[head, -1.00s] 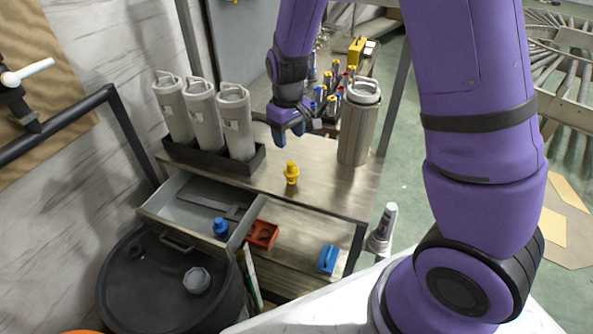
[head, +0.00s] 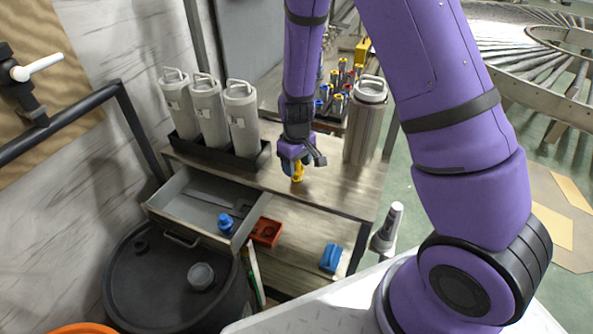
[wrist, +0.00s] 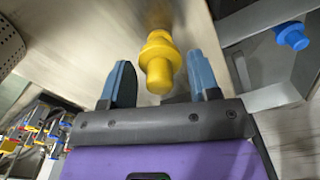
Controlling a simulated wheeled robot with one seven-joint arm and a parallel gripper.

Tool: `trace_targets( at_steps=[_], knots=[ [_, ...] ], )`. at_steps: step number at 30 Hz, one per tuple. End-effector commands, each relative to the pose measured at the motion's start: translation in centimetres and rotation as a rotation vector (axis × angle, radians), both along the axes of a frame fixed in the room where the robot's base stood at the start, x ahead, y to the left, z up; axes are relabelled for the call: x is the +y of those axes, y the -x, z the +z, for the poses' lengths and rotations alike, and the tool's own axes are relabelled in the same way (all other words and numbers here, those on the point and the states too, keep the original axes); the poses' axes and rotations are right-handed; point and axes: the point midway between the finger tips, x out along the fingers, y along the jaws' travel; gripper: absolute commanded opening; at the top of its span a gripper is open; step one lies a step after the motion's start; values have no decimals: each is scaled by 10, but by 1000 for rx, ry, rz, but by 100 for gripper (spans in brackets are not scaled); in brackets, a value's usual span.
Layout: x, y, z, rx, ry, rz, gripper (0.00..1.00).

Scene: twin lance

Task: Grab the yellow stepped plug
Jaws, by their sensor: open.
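The yellow stepped plug (head: 297,173) stands on the metal bench top, partly hidden by my gripper in the head view. In the wrist view the plug (wrist: 159,62) lies between the two blue fingers, with a gap on each side. My gripper (wrist: 162,84) is open and empty. In the head view my gripper (head: 295,162) is right at the plug, low over the bench. I cannot tell whether a finger touches it.
Three grey canisters (head: 207,107) stand in a black tray behind left. A metal canister (head: 366,122) stands to the right. An open drawer (head: 185,210) at the front left holds a blue plug (head: 225,225). A red bin (head: 266,232) and a blue block (head: 331,257) sit below.

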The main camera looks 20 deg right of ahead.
Motion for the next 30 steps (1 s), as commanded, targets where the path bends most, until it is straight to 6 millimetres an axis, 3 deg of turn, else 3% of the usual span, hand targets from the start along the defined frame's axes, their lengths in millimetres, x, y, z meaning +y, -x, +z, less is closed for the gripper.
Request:
trace_targets(
  at_steps=[6,10,23,30],
  knots=[
    [0,0,0,-1,0,0,54],
    [0,0,0,0,0,0,24],
    [-1,-1,2,-1,0,0,22],
    [-5,-4,14,-2,0,-1,22]
  ],
)
